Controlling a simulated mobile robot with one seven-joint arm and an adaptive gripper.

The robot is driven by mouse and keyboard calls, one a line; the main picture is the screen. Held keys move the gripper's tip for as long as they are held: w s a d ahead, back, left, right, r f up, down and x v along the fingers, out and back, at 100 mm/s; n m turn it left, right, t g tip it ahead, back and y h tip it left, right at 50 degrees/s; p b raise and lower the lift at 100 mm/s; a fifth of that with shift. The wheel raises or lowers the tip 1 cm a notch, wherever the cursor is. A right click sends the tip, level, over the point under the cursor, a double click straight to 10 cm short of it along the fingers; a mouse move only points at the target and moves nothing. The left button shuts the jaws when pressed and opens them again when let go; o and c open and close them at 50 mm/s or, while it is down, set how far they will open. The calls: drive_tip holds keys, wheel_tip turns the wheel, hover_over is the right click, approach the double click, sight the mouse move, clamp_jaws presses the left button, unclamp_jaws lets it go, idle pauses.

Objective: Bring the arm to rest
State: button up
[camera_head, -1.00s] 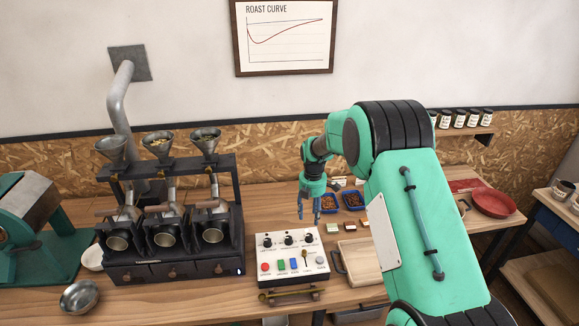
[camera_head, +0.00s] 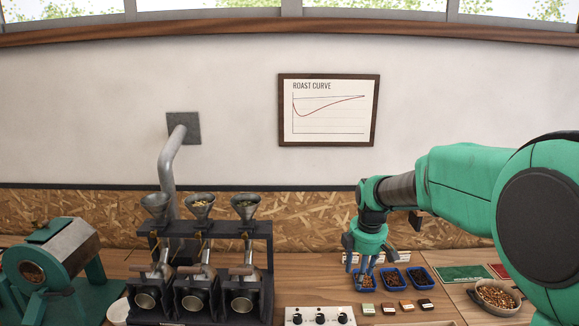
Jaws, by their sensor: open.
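My gripper (camera_head: 366,270) hangs at the end of my green arm on the right side of the view. Its fingers point down and are apart, with nothing visible between them. It is above or in front of the leftmost blue tray of beans (camera_head: 362,285); I cannot tell how far above. Part of that tray is hidden behind the fingers. My arm reaches in from the right edge and hides part of the wall and bench.
Blue bean trays (camera_head: 404,279) and small coloured blocks (camera_head: 388,308) lie near my gripper. A control box (camera_head: 320,316) is at the bottom edge. The three-funnel sample roaster (camera_head: 202,279) stands left. A bowl of beans (camera_head: 509,309) sits right, under my arm.

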drive_tip(key=s+r+m+t, duration=0.1)
drive_tip(key=s+r+m, duration=0.3)
drive_tip(key=s+r, duration=0.5)
drive_tip(key=s+m+t+b, duration=0.2)
drive_tip(key=s+m, duration=0.9)
drive_tip(key=s, duration=1.7)
drive_tip(key=shift+s+r+t, duration=0.2)
drive_tip(key=shift+s+t, duration=0.05)
drive_tip(key=shift+t, duration=0.15)
